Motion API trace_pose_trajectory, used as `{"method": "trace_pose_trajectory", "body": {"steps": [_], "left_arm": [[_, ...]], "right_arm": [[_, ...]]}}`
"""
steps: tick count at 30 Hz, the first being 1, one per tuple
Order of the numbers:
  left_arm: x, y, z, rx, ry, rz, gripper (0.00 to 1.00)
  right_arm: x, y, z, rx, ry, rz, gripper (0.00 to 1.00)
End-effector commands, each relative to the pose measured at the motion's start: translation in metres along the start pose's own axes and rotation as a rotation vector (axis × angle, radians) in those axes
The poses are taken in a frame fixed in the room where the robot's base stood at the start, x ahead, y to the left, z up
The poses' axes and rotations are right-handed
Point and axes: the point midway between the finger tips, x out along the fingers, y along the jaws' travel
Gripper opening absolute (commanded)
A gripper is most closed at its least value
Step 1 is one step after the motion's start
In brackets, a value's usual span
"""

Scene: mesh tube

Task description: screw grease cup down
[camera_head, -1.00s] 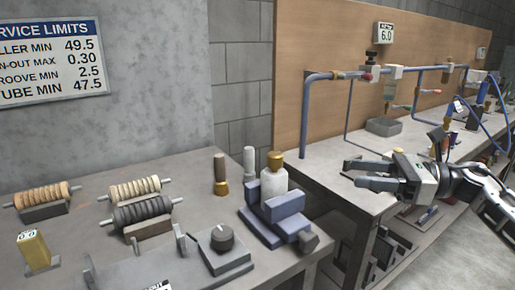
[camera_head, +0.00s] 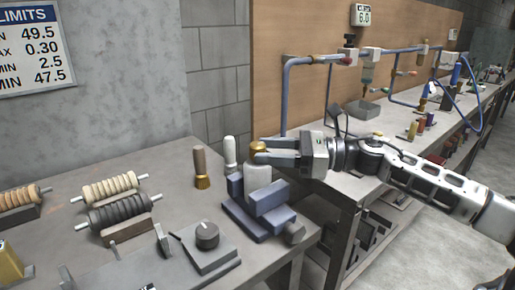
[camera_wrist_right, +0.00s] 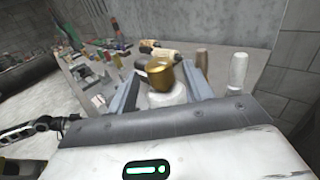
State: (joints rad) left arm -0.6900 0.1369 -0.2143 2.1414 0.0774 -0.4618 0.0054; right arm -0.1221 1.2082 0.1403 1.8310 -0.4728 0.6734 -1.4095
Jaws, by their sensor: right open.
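The grease cup appears to be the white body with a rounded brass cap (camera_head: 258,147). In the right wrist view the brass cap (camera_wrist_right: 160,75) shows between the two spread fingers, above the white body (camera_wrist_right: 167,97). I cannot tell whether a finger touches it. My left gripper is not in view.
A wooden-handled brass tool (camera_head: 201,167) and a white-handled one (camera_head: 230,155) stand close to the left of the cup. Ribbed rollers (camera_head: 119,214) and a plate with a dark knob (camera_head: 207,235) lie nearer. A piped bench (camera_head: 345,178) stands at the right.

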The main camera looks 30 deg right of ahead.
Motion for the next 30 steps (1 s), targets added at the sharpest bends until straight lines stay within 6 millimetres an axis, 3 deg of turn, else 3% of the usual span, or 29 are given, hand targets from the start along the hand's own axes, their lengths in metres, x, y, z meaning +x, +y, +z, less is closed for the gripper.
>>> {"method": "trace_pose_trajectory", "body": {"steps": [9, 20, 25, 30], "left_arm": [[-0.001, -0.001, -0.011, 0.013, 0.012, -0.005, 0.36], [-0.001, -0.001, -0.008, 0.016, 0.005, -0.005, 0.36], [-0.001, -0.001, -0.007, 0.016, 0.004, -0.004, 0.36], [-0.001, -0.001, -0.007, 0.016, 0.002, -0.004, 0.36]], "right_arm": [[0.025, 0.0, 0.002, -0.001, -0.002, -0.001, 0.51], [0.028, 0.0, 0.0, 0.0, 0.0, 0.0, 0.51], [0.028, 0.0, 0.0, 0.0, 0.0, 0.0, 0.09], [0.028, 0.0, 0.0, 0.001, 0.0, -0.001, 0.07]]}}
